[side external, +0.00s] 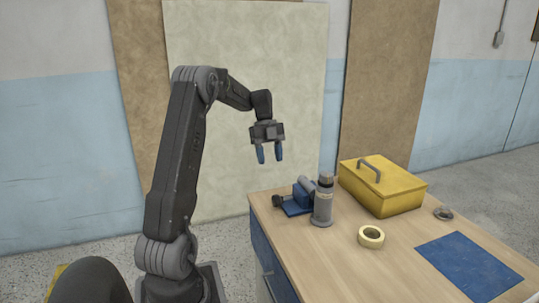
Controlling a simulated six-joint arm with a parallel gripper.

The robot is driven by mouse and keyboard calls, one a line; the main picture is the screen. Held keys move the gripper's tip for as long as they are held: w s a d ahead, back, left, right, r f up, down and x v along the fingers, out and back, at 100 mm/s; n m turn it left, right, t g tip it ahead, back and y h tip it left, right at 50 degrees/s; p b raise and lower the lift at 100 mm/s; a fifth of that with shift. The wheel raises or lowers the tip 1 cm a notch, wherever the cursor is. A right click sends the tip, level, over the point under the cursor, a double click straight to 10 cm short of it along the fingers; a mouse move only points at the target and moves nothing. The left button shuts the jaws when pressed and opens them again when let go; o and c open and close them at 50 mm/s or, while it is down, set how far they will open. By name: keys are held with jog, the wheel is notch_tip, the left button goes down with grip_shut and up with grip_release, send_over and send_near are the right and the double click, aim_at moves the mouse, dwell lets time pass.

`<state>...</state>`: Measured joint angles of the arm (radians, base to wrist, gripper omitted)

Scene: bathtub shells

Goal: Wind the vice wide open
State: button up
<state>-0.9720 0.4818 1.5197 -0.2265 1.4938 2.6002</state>
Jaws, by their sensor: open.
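How far apart the vice's jaws stand I cannot tell at this size. My gripper (270,154) hangs in the air above and to the left of the vice, fingers pointing down. Its two blue fingers are apart with nothing between them, and it touches nothing.
The grey bottle (323,203) stands close against the vice's right side in the picture. A yellow toolbox (395,195), a tape roll (371,237), a small grey ring (443,214) and a blue mat (468,264) lie on the workbench (330,265). Its front middle is clear.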

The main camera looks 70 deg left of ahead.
jog(key=shift+a+r, duration=0.1)
jog(key=shift+r, duration=0.2)
jog(key=y, duration=0.5)
send_near(276, 197)
notch_tip(276, 197, down, 11)
jog(key=shift+w+a, duration=0.15)
jog(key=shift+c, duration=0.5)
jog(key=c, duration=0.6)
